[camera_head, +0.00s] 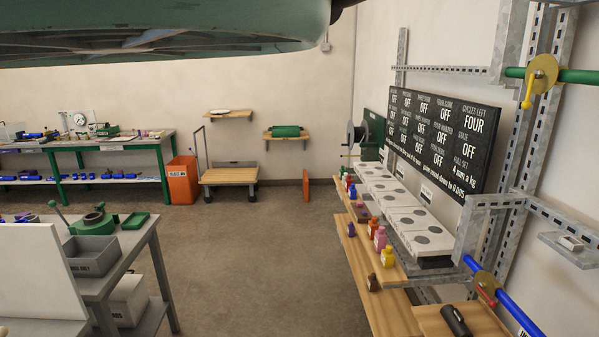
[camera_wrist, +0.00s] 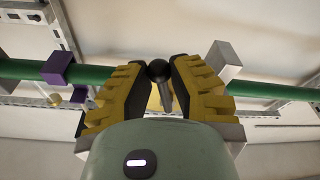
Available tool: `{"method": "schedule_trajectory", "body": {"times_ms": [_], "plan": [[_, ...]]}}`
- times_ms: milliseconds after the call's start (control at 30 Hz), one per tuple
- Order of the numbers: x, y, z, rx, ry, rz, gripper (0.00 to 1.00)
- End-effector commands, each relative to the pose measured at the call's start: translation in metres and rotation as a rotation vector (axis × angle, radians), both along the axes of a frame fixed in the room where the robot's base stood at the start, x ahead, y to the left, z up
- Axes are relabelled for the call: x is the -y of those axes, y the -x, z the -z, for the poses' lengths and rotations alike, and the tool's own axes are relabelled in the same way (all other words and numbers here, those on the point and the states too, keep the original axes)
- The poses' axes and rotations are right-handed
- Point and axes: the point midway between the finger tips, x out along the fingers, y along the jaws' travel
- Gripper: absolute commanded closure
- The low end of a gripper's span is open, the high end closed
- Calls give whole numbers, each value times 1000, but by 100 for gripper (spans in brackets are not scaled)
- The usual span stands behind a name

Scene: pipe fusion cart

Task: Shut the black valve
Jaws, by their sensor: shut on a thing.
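The black valve's handle (camera_wrist: 157,69), a black ball knob on a short dark stem, shows in the wrist view between the yellow fingers of my gripper (camera_wrist: 160,77). The fingers are shut on it from both sides. A green pipe (camera_wrist: 255,90) runs across behind the fingers. The valve body is mostly hidden by the fingers, so I cannot tell how far the handle is turned. Neither the black handle nor my gripper can be made out in the head view.
In the head view, a green pipe with a yellow-handled valve (camera_head: 541,76) and a blue pipe with a red-handled valve (camera_head: 485,289) are at the right. A wooden shelf (camera_head: 380,300) with bottles juts from the wall below a black board (camera_head: 440,140). The middle floor is clear.

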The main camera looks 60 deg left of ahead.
Motion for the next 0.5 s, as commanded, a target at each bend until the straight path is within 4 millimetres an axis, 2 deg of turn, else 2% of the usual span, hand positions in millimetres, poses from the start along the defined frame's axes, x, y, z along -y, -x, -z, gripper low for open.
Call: {"method": "schedule_trajectory", "body": {"times_ms": [67, 500], "plan": [[-10, -5, -4, 38, -42, -16, 100], [-14, -8, -3, 77, -107, -15, 100]]}}
